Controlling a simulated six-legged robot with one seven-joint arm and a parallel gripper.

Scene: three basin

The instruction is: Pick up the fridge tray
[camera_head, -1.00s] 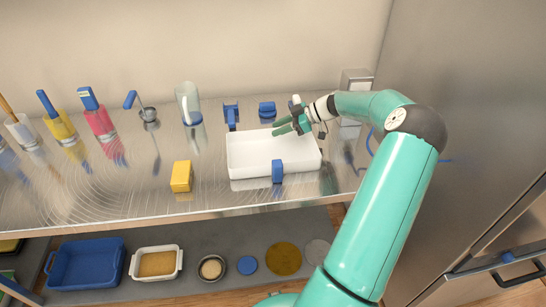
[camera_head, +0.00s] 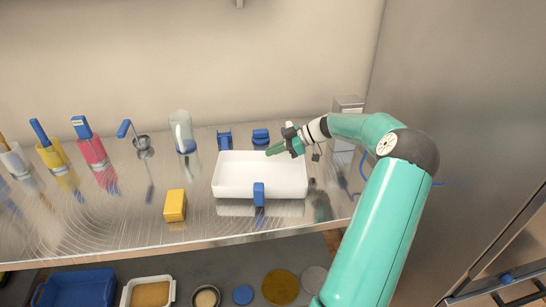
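The fridge tray appears to be the white rectangular tray (camera_head: 228,189) on the steel counter, right of centre. It looks empty, and a blue block-like clip (camera_head: 259,194) stands at its front side. My gripper (camera_head: 277,150) is over the tray's back right part, pointing left. The green fingers look close together and overlap in this view, so their opening is unclear. I see nothing held. Whether the fingers touch the tray's rim cannot be told.
Two blue holders (camera_head: 224,139) (camera_head: 261,137) stand behind the tray. A glass jar (camera_head: 181,132) and a yellow block (camera_head: 175,205) are to its left. A grey box (camera_head: 347,107) stands behind my arm. A steel fridge-like wall closes the right side. Dishes (camera_head: 75,289) fill the lower shelf.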

